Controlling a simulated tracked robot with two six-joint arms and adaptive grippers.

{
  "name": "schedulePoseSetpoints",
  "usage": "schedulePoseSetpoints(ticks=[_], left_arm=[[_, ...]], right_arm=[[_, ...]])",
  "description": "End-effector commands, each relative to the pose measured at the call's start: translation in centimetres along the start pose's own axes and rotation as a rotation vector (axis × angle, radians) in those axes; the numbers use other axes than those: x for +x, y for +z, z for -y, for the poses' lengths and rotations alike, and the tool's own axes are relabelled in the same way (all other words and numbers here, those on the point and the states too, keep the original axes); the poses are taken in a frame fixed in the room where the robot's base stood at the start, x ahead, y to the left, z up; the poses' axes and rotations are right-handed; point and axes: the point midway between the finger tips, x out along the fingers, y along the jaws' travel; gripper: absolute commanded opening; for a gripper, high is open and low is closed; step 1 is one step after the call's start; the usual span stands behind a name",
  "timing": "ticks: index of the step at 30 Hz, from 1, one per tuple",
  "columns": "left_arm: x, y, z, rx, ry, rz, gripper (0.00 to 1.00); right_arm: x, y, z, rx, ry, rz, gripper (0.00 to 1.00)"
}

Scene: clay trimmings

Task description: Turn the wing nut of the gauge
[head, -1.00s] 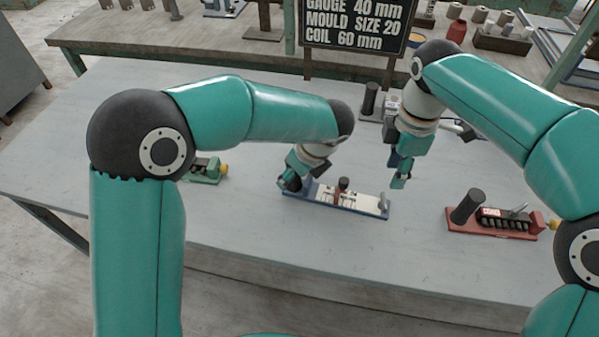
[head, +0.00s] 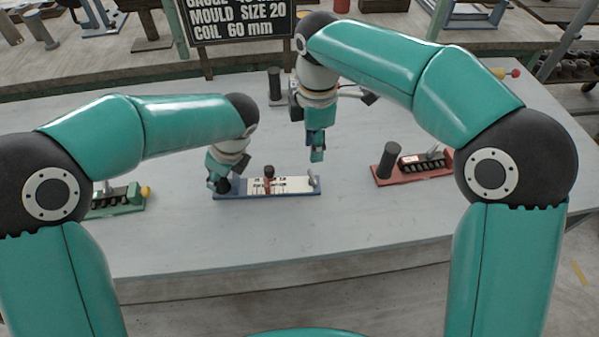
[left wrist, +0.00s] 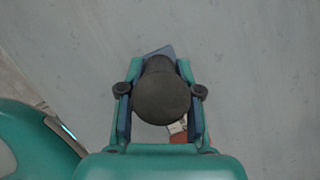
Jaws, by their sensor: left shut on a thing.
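The gauge (head: 290,185) lies on the table in the head view, a blue base with a white marked scale. A red slider with a dark knob (head: 269,175) sits across its middle. A small grey upright piece (head: 313,178), perhaps the wing nut, stands at its right end. My left gripper (head: 222,184) is shut on a dark round-topped post at the gauge's left end; the post (left wrist: 162,95) fills the jaws in the left wrist view. My right gripper (head: 317,153) points down just behind and above the gauge's right end, apparently apart from it; its jaw opening is unclear.
A red-based tool (head: 415,172) with a dark post stands to the right. A green-based tool (head: 118,205) is at the left, partly behind my left arm. A dark post (head: 275,85) stands behind the gauge. A sign (head: 240,22) is at the back. The table front is clear.

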Motion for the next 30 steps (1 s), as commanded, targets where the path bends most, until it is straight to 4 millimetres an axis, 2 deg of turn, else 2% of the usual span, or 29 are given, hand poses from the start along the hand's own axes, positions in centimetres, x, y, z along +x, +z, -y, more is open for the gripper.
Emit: schedulePoseSetpoints(ticks=[5, 18, 24, 30], left_arm=[[0.0, 0.0, 0.0, -0.001, -0.001, -0.001, 0.0], [0.0, 0.0, 0.0, -0.001, 0.0, -0.001, 0.0], [0.0, 0.0, 0.0, 0.0, 0.0, 0.0, 0.0], [0.0, 0.0, 0.0, 0.0, 0.0, 0.0, 0.0]], right_arm=[[0.0, 0.0, 0.1, 0.246, -0.005, 0.003, 0.34], [-0.8, 0.2, 0.7, 1.162, -0.011, 0.014, 0.34], [-1.4, 0.3, 0.8, 1.402, -0.008, 0.012, 0.34], [-1.5, 0.2, 1.0, 1.457, -0.001, 0.002, 0.34]])
